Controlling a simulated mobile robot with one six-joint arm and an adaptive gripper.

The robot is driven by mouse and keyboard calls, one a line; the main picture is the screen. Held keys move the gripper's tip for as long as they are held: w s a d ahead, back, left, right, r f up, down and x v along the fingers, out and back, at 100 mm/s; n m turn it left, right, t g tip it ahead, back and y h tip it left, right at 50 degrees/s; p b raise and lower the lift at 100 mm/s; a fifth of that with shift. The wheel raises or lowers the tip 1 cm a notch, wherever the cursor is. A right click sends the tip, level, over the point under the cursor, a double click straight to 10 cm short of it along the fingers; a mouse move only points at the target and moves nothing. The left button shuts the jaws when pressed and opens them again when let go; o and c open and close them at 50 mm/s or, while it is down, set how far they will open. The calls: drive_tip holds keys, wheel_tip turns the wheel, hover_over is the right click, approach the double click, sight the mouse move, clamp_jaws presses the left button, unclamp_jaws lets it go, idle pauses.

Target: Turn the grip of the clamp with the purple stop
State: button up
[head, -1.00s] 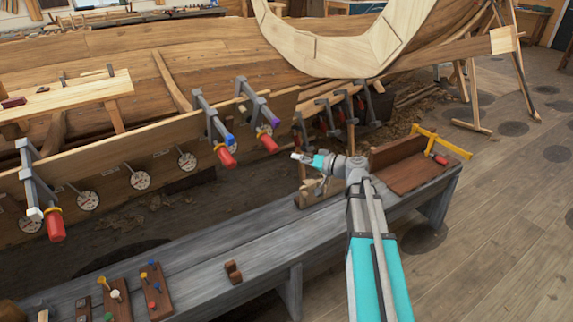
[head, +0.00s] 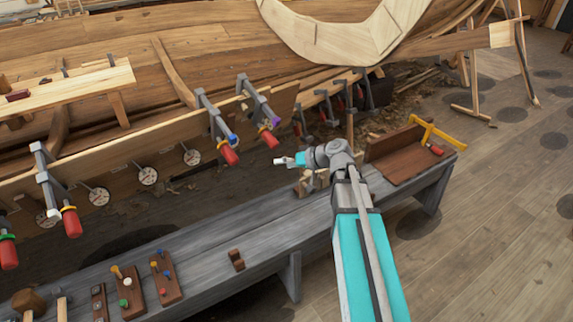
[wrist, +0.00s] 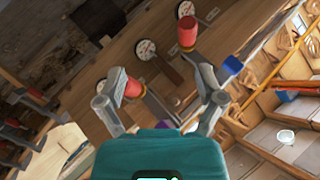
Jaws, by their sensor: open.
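The clamp with the purple stop (head: 263,117) hangs over the plank edge in the head view, its red grip (head: 269,138) pointing down and toward me. My gripper (head: 279,161) is open and empty, a little below and right of that grip. In the wrist view my open fingers (wrist: 157,97) point toward the plank. A red grip (wrist: 132,88) shows beyond the left finger, apparently the purple-stop clamp's. I see no contact with the grip.
The blue-stop clamp (head: 232,139) hangs close on the left; its red grip (wrist: 188,33) shows in the wrist view. A yellow-stop clamp (head: 69,209) and a green-stop clamp (head: 8,236) hang farther left. The grey bench (head: 200,241) stands below my arm.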

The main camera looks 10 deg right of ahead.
drive_tip(key=s+a+r+g+h+p, duration=0.2)
drive_tip(key=s+r+g+h+p, duration=0.3)
drive_tip(key=s+p, duration=0.7)
drive_tip(key=shift+s+a+r+h+p, duration=0.2)
drive_tip(key=shift+r+h+p, duration=1.15)
drive_tip(key=shift+p, duration=0.95)
drive_tip(key=w+a+f+n+t+y+b, duration=0.1)
drive_tip(key=w+f+n+t+y+b, duration=0.15)
drive_tip(key=w+f+b, duration=0.4)
drive_tip(key=w+a+f+n+t+y+b, duration=0.1)
drive_tip(key=w+t+y+b, duration=0.25)
drive_tip(key=b, duration=0.55)
drive_tip(key=w+d+f+t+h+b, duration=0.1)
drive_tip(key=w+d+f+t+b, duration=0.2)
drive_tip(key=b, duration=1)
drive_tip(key=w+d+t, duration=0.3)
drive_tip(key=d+t, duration=0.2)
drive_tip(key=shift+w+d+m+t, duration=0.15)
drive_tip(key=shift+d+m+t, duration=0.15)
drive_tip(key=shift+d+m, duration=0.05)
